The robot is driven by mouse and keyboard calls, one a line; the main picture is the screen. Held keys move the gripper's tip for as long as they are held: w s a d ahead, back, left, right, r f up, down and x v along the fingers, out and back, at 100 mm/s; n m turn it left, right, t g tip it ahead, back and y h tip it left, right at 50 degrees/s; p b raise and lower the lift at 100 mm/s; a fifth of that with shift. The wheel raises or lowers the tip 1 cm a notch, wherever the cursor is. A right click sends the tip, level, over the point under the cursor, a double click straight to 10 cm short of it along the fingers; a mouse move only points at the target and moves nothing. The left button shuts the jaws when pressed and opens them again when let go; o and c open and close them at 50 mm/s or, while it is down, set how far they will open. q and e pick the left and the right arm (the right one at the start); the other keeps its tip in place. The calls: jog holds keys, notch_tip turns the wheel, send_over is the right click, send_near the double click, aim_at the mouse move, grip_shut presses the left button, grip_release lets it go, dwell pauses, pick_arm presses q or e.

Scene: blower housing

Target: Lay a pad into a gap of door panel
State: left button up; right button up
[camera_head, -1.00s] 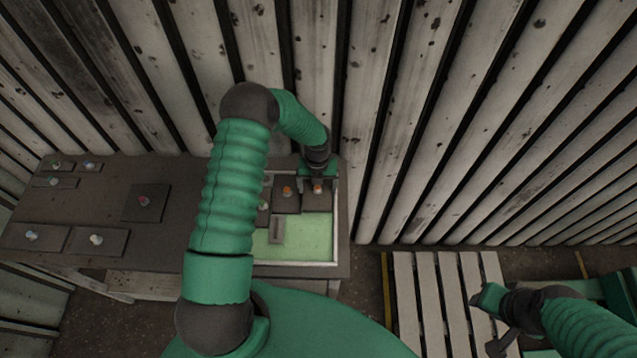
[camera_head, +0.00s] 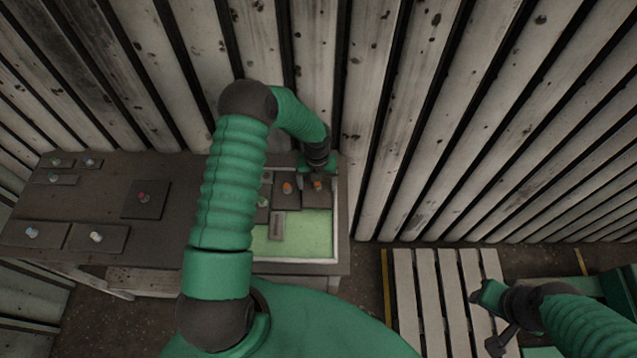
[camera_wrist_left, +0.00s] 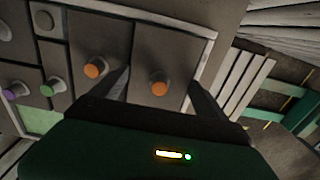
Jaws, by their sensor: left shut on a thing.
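The door panel is a pale-framed tray (camera_head: 335,225) with a green floor on the right end of the table. A dark pad with an orange knob (camera_wrist_left: 160,88) lies in its far right corner. My left gripper (camera_head: 317,184) is down at this pad, one finger on each side of the knob, and is shut on it. Another orange-knobbed pad (camera_head: 287,193) lies directly left of it. A green-knobbed pad (camera_wrist_left: 48,88) and a narrow grey pad (camera_head: 277,228) are also in the panel. My right gripper (camera_head: 482,300) is far right, away from the table; its jaws are unclear.
A pad with a red knob (camera_head: 145,200) lies on the dark table (camera_head: 190,215). Several other knobbed pads lie at the table's left. A slatted pallet (camera_head: 430,290) is on the floor at right. A slatted wall (camera_head: 370,100) stands close behind. Green floor is bare at the panel's near side.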

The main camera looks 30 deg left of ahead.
pick_arm(q)
jog(key=shift+d+f, duration=0.1)
jog(key=shift+d, duration=0.05)
pick_arm(e)
jog(key=shift+d+f, duration=0.1)
pick_arm(q)
jog(key=shift+d+f, duration=0.1)
jog(key=shift+f, duration=0.15)
pick_arm(e)
jog(key=shift+f, duration=0.1)
pick_arm(q)
jog(key=shift+f+b, duration=0.1)
jog(key=shift+b, duration=0.25)
pick_arm(e)
jog(key=shift+f, duration=0.1)
pick_arm(q)
jog(key=shift+s+d+f, duration=0.15)
jog(key=shift+s, duration=0.05)
pick_arm(e)
jog(key=shift+s+d, duration=0.1)
jog(key=shift+s, duration=0.05)
